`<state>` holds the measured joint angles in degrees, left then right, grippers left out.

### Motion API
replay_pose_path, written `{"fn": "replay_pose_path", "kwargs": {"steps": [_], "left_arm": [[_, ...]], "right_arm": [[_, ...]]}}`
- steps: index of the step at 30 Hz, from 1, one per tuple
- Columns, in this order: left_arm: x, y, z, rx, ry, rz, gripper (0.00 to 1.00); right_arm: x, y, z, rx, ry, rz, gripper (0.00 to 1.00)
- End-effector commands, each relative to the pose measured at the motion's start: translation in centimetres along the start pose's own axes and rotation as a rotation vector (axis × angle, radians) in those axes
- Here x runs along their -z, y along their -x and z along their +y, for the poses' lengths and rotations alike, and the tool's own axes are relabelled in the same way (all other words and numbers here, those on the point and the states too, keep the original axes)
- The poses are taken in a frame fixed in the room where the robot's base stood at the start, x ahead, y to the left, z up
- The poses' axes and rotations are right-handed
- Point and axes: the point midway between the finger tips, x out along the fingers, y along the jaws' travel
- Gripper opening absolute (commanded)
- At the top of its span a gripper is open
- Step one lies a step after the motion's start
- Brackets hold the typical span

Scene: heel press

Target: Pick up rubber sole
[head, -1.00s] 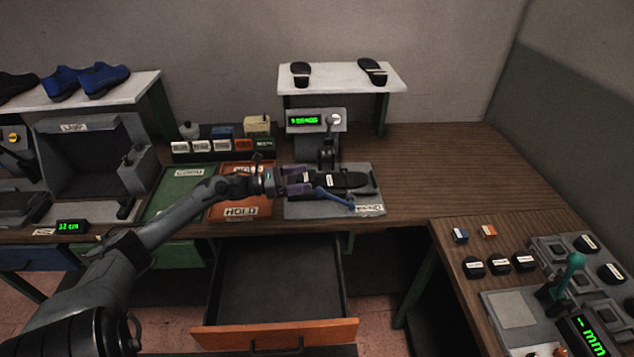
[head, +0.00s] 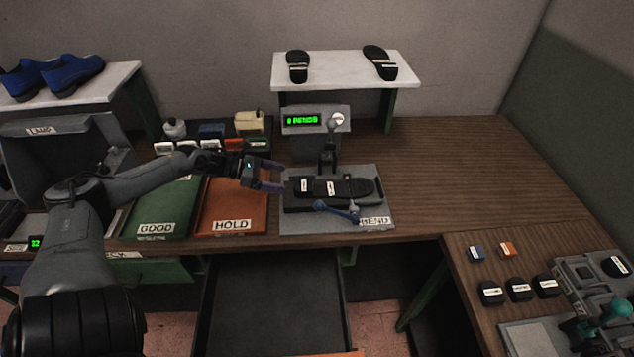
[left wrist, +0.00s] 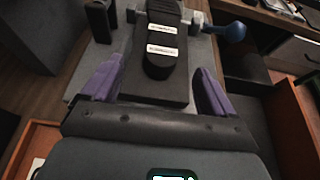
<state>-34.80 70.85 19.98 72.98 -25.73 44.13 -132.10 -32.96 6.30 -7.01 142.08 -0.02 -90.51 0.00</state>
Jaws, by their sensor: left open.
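A black rubber sole (head: 336,188) with white labels lies on the grey bend tester (head: 375,213), its long side running left to right. It also shows in the left wrist view (left wrist: 161,58), straight ahead between the purple fingers. My left gripper (head: 283,176) is open and empty, just left of the sole's near end and apart from it. In the left wrist view the left gripper (left wrist: 160,90) has its fingers spread wider than the sole. My right gripper is not in view.
Two more black soles (head: 297,66) (head: 380,62) lie on the white shelf (head: 340,70) behind. A blue lever (head: 337,211) sits at the tester's front. Green GOOD (head: 165,205) and orange HOLD (head: 232,205) trays are at left. An open drawer (head: 270,300) juts out below.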

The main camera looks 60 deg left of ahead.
Motion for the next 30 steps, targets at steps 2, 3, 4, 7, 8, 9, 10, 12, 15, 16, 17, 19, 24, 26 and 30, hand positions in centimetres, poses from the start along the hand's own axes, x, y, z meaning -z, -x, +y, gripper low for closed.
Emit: {"fn": "replay_pose_path", "kwargs": {"steps": [2, 3, 4, 7, 8, 9, 10, 12, 15, 16, 17, 19, 24, 26, 30], "left_arm": [[0.2, -1.1, 0.0, 0.001, -0.001, -0.003, 0.87], [0.2, -1.6, 0.0, 0.000, -0.002, -0.003, 0.87], [0.2, -1.9, 0.0, 0.001, -0.002, -0.003, 0.87], [0.2, -3.0, 0.0, 0.000, -0.001, -0.003, 0.87], [0.2, -3.3, 0.0, 0.000, 0.000, -0.003, 0.87], [0.1, -3.7, 0.0, 0.000, 0.000, -0.003, 0.87], [0.2, -3.9, 0.0, 0.000, 0.000, -0.002, 0.87], [0.1, -4.3, 0.0, 0.000, 0.000, -0.002, 0.87], [0.1, -4.7, 0.0, -0.001, 0.000, -0.001, 0.87], [0.1, -4.8, 0.0, -0.001, 0.000, -0.001, 0.87], [0.1, -4.8, 0.0, -0.001, 0.000, 0.000, 0.87], [0.1, -4.9, 0.0, -0.001, 0.000, 0.000, 0.87], [0.2, -5.8, 0.1, -0.001, 0.000, -0.003, 0.87], [0.2, -6.4, 0.1, -0.001, 0.000, -0.003, 0.87], [0.2, -7.8, 0.1, -0.001, 0.001, -0.005, 0.87]], "right_arm": [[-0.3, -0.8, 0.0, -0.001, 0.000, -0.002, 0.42], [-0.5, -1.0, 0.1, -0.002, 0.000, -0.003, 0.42], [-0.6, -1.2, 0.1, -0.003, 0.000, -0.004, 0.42], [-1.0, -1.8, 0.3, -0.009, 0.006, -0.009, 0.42], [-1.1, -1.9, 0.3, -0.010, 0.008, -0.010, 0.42], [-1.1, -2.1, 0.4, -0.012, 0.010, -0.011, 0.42], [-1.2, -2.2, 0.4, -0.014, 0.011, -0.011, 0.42], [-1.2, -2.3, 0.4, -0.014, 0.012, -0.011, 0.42], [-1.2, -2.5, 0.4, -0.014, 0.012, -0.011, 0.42], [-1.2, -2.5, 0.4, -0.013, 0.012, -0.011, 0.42], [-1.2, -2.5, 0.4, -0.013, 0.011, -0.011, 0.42], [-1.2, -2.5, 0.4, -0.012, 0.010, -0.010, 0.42], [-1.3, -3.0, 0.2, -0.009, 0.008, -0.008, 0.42], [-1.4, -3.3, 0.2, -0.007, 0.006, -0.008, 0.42], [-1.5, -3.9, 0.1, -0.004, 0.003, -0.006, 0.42]]}}
